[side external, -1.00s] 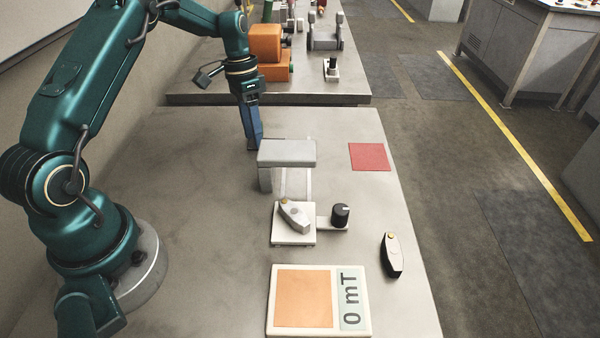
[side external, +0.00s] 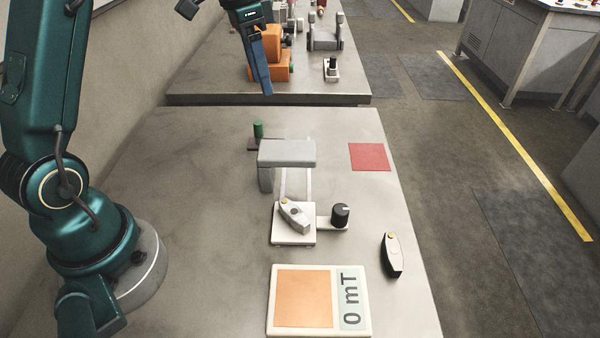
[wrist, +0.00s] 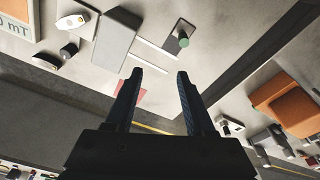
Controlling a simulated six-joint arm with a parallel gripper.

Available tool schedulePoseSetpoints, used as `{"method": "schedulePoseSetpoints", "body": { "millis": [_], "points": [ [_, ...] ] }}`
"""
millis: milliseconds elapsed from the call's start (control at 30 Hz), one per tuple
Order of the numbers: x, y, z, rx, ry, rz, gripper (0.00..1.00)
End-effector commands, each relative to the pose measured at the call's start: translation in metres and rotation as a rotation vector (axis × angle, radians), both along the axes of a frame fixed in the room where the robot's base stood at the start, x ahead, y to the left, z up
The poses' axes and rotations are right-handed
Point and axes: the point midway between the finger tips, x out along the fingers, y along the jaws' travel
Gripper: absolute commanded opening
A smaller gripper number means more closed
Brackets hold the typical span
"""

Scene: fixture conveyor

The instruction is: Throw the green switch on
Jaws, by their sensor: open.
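The green switch (side external: 258,130) is a short green post on a dark base, beyond the grey block and partly hidden by it in the side view. The post looks about upright there. In the wrist view the green tip (wrist: 183,41) shows at one end of its dark plate, ahead of and apart from my fingers. My gripper (side external: 264,90) is raised above and beyond the switch, near the far bench in the side view. In the wrist view my gripper (wrist: 159,74) has its two fingers spread with nothing between them.
The grey block (side external: 287,152) stands in front of the switch, with pale rails running toward a white lever unit (side external: 293,222) and black knob (side external: 340,214). A display (side external: 320,300) reads 0 mT. A red square (side external: 369,157) lies at the right. The left table area is clear.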

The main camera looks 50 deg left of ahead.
Motion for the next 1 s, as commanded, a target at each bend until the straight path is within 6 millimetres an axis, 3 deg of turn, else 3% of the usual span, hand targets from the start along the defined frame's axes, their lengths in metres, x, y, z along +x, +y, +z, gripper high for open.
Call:
{"method": "schedulePoseSetpoints", "body": {
  "millis": [500, 1000],
  "points": [
    [-0.043, -0.046, 0.048, 0.045, -0.127, -0.004, 0.55],
    [-0.099, -0.078, 0.061, 0.052, -0.240, 0.042, 0.55]
  ]
}}
